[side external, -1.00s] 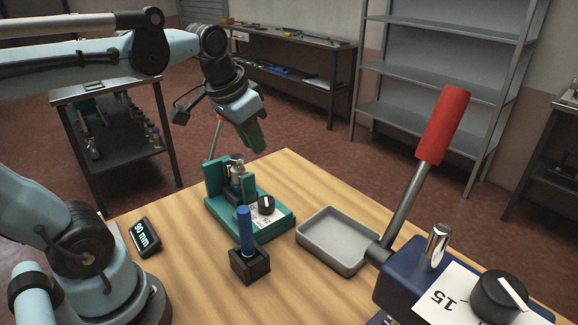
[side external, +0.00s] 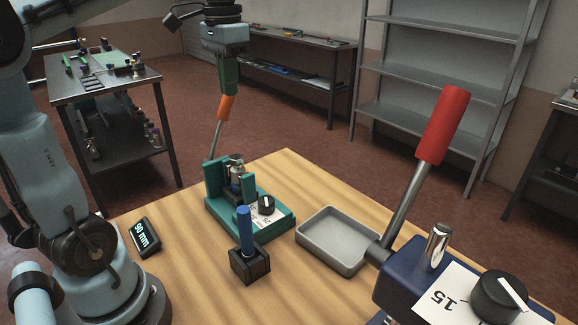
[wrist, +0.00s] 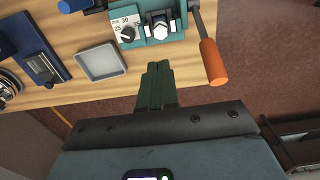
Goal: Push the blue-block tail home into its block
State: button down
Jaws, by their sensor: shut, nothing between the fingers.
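A blue rod (side external: 245,229) stands upright in a small dark square block (side external: 250,265) on the wooden table in the side view. At the right, a navy block (side external: 402,280) carries a red-handled lever (side external: 442,125), a short silver cylinder (side external: 437,245) and a black knob. I cannot tell which of these is the named tail. My gripper (side external: 228,92) points down, shut and empty, high at the back of the table, well away from both. Its green fingers (wrist: 158,68) show in the wrist view, with the navy block (wrist: 33,45) at upper left.
A teal fixture (side external: 278,229) with a dial stands mid-table. Its orange-handled lever (side external: 225,107) rises close to my fingers, and shows right of them in the wrist view (wrist: 213,62). A grey tray (side external: 337,240) and a 90 mm display (side external: 145,237) also stand on the table.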

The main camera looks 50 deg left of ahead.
aim_at(236, 157)
notch_tip(236, 157, down, 14)
dwell(0.8)
jog(key=shift+f, duration=0.95)
notch_tip(236, 157, up, 14)
jog(key=shift+r, duration=0.2)
dwell(0.3)
